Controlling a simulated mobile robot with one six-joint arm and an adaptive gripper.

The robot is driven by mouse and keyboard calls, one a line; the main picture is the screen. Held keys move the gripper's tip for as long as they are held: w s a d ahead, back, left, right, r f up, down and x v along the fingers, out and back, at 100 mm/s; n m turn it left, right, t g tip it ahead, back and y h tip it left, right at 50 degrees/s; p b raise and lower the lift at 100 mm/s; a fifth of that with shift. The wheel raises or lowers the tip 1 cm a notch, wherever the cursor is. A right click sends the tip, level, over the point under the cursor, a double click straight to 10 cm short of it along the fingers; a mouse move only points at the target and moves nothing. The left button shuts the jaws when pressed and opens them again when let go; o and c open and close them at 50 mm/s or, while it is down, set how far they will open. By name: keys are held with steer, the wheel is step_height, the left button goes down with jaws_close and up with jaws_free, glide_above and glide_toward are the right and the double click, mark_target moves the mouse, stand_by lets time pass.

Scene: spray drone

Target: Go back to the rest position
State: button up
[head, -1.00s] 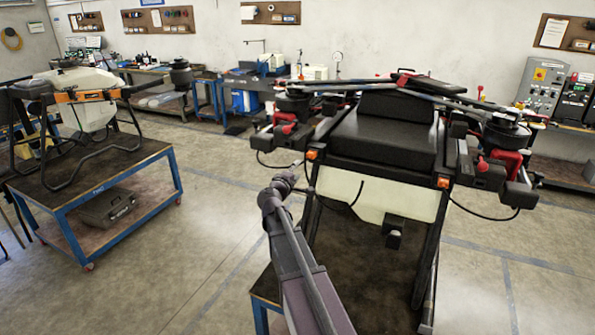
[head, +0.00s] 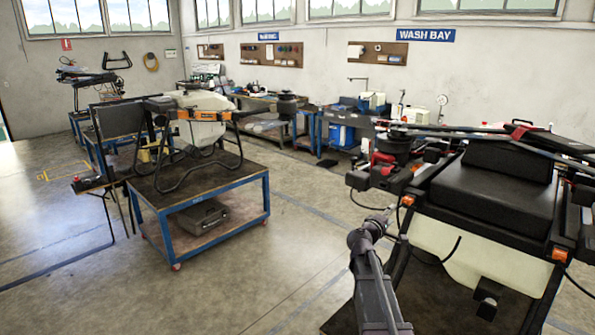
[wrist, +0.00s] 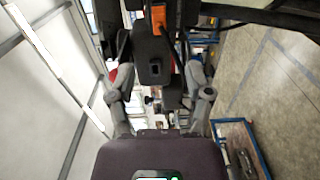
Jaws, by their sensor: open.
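My arm (head: 378,285) rises at the front left corner of the large spray drone (head: 490,195), which has a black top and a pale tank (head: 480,250). In the wrist view my gripper (wrist: 158,76) is open, with its two grey fingers apart. A dark block of the drone (wrist: 153,52) with an orange light (wrist: 158,17) shows between and beyond the fingers. I cannot tell how far it is from them. The fingertips are not clear in the head view.
A blue-framed cart (head: 215,215) at left carries another drone with a white tank (head: 200,120). A grey case (head: 202,217) lies on its lower shelf. Workbenches line the back wall under a wash bay sign (head: 426,35). Floor is clear between cart and arm.

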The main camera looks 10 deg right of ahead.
steer(key=s+a+f+m+g+y+b, duration=0.1)
steer(key=s+a+f+m+g+y, duration=0.7)
steer(key=s+f, duration=0.55)
steer(key=s+a+f+g+y, duration=0.1)
steer(key=s+a+f+y, duration=0.2)
steer(key=s+a, duration=0.3)
steer(key=s+a+f+g+y+b, duration=0.1)
steer(key=s+a+f+g+y, duration=0.1)
steer(key=s+a, duration=0.5)
steer(key=a+f+y, duration=0.1)
steer(key=a+f, duration=0.1)
steer(key=a, duration=0.3)
steer(key=shift+s+a+f, duration=0.15)
steer(key=shift+f, duration=0.1)
